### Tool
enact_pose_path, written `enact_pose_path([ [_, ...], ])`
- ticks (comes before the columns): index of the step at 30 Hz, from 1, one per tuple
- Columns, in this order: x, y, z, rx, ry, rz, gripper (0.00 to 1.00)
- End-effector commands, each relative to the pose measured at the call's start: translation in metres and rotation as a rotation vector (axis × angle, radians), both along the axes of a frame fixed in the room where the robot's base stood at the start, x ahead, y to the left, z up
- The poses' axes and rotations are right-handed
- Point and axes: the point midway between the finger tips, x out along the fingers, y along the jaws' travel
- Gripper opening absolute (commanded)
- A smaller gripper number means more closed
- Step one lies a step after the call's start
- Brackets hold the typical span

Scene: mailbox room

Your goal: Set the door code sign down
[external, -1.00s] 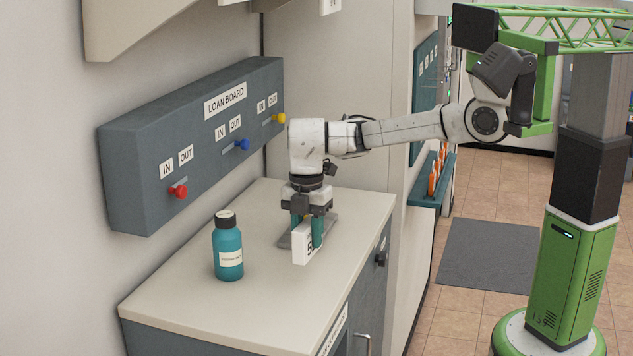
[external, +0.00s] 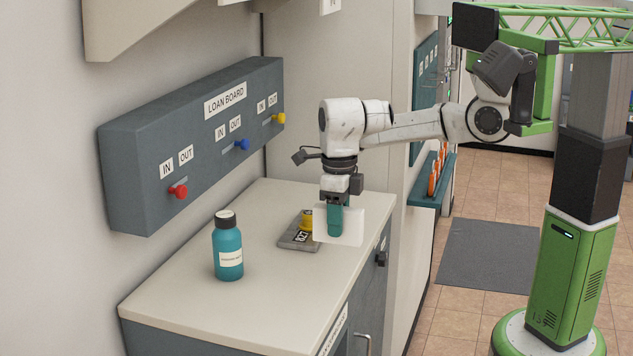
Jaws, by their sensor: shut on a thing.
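The door code sign (external: 350,225) is a white panel, seen from a plain blank side. My gripper (external: 335,222) is shut on it, with a teal finger across its face, and holds it upright. It is over the right side of the counter (external: 225,305), close to the counter's right edge. I cannot tell whether its lower edge touches the counter.
A grey plate (external: 299,235) with dark lettering and a yellow piece (external: 306,220) lies just left of the sign. A teal bottle (external: 228,247) stands further left. The loan board (external: 190,140) with coloured knobs is on the wall. The front of the counter is clear.

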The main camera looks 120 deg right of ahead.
Motion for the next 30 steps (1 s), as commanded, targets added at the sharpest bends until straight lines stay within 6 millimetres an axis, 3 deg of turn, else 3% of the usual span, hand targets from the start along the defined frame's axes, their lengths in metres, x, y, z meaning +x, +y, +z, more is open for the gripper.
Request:
enact_pose_path([
  [11,0.078,0.002,-0.036,0.002,0.005,0.001,0.02],
  [15,0.101,0.001,-0.058,-0.002,0.005,0.0,0.02],
  [21,0.124,0.001,-0.085,-0.001,0.002,0.0,0.02],
  [30,0.134,0.001,-0.11,-0.001,0.003,0.002,0.02],
])
